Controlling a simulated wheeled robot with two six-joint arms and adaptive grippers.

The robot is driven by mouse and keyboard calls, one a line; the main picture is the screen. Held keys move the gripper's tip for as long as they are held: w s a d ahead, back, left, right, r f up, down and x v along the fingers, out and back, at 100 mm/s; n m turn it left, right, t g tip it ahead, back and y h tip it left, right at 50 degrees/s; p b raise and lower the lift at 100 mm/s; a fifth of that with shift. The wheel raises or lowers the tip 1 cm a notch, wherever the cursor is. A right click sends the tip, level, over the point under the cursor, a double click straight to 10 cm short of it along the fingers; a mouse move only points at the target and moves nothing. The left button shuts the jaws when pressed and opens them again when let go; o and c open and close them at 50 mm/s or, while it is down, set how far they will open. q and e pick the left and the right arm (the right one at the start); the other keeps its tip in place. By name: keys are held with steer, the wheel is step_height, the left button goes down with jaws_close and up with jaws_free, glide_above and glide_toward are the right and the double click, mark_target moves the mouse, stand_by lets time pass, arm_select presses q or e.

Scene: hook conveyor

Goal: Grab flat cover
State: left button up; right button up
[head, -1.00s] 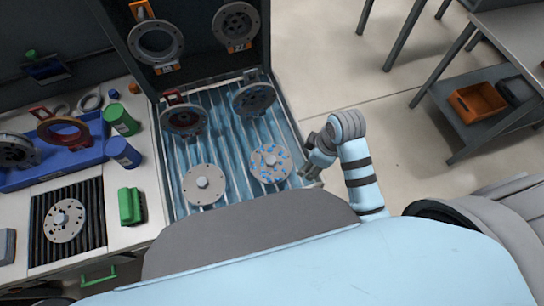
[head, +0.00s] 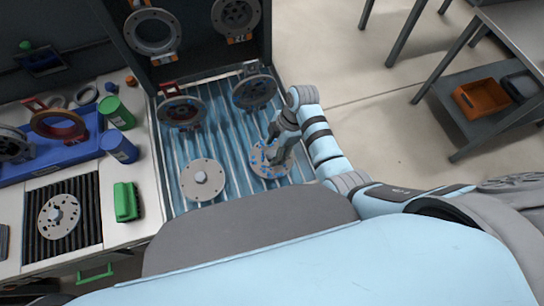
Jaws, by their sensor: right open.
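A flat round cover with blue patches (head: 268,168) lies on the ribbed blue tray, partly hidden by my right gripper. A plain grey flat cover (head: 202,180) with a central knob lies to its left on the same tray. Another flat disc (head: 59,216) with a knob lies on a dark grate at the left. My right gripper (head: 276,145) is open over the blue-patched cover, fingers pointing down. Whether it touches the cover cannot be told. My left gripper is not in view.
On the left bench are a blue bin (head: 75,160), a green can (head: 116,112), a blue can (head: 119,146) and a green block (head: 126,201).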

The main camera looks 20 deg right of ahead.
steer(key=shift+x, duration=0.95)
steer(key=shift+r, duration=0.1)
jaws_close()
